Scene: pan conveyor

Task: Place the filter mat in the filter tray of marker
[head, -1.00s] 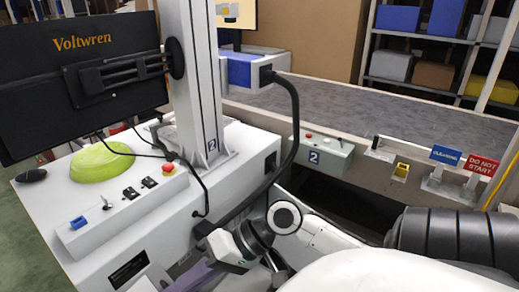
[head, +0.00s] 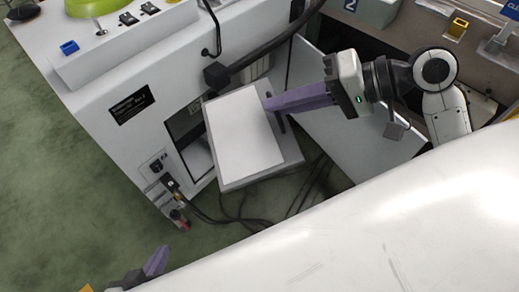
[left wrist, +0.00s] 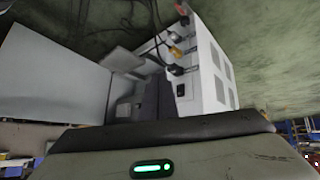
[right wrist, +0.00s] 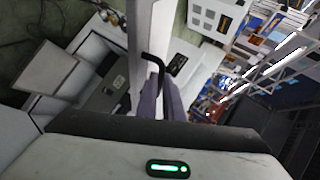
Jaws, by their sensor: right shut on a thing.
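A flat white rectangle (head: 243,135), apparently the filter mat, lies over a larger light-grey slab (head: 288,158), apparently the filter tray, outside the marker's cabinet (head: 100,70). I cannot tell how they touch. My right gripper (head: 270,103) has its purple fingers shut on a thin black handle at the slab's right edge. The bent black handle (right wrist: 155,63) also shows between the fingers in the right wrist view. My left gripper (head: 157,260) is at the bottom left of the head view, far from the slab. Only part of it shows, so its opening is unclear.
A white open door panel (head: 350,120) stands right of the slab, below my right arm. The cabinet has a dark opening (head: 190,130) beside the slab. Black cables (head: 240,215) hang to the floor. The green floor (head: 60,180) at left is clear.

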